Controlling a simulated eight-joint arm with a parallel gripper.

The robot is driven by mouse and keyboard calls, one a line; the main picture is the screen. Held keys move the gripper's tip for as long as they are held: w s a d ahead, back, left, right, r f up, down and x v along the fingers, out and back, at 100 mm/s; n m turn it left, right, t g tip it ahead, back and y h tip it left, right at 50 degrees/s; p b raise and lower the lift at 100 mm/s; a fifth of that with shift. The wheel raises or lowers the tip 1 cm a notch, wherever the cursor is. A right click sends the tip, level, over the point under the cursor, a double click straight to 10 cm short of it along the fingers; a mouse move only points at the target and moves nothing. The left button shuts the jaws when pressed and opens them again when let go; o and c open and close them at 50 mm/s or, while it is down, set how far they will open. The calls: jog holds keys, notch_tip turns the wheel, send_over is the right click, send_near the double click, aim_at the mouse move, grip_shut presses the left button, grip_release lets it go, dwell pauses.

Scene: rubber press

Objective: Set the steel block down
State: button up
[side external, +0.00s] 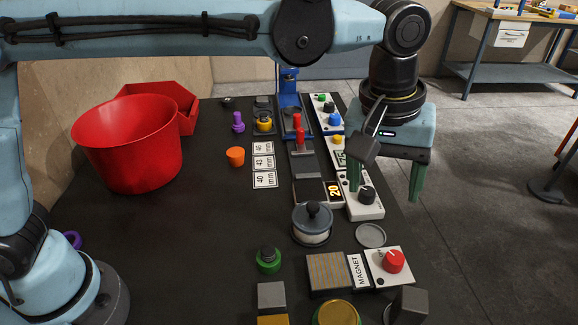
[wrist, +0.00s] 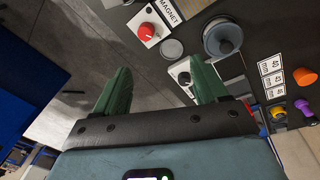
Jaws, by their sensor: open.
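Two grey metal-looking blocks show in the side view. One grey block (side external: 409,306) sits at the front right near the table edge, cut off by the picture's bottom. Another grey block (side external: 271,296) sits front left of centre, with a gold-coloured piece (side external: 272,320) below it. I cannot tell which is the steel block. My gripper (side external: 384,192) has two green fingers set wide apart, with nothing between them. It hangs over the table's right edge, beside the dial panel and behind both blocks. The fingers also show open and empty in the wrist view (wrist: 163,73).
A patterned plate (side external: 328,271) lies beside the MAGNET label (side external: 358,271) and a red-knob box (side external: 391,264). A lidded grey pot (side external: 312,225) and a flat grey disc (side external: 370,236) stand behind. A red bucket (side external: 130,150) stands left. The left-centre table is clear.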

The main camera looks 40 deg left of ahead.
jog(key=s+a+m+t, duration=0.2)
jog(key=a+t, duration=0.1)
jog(key=a, duration=1.5)
jog(key=s+a+f+t, duration=0.1)
jog(key=s+a+f, duration=0.1)
jog(key=a, duration=0.4)
jog(key=s+a+f+m+t+y, duration=0.1)
jog(key=s+a+f+t, duration=0.1)
jog(key=a, duration=0.4)
jog(key=shift+s+a+f, duration=0.15)
jog(key=shift+s+f, duration=0.4)
jog(key=shift+s, duration=0.55)
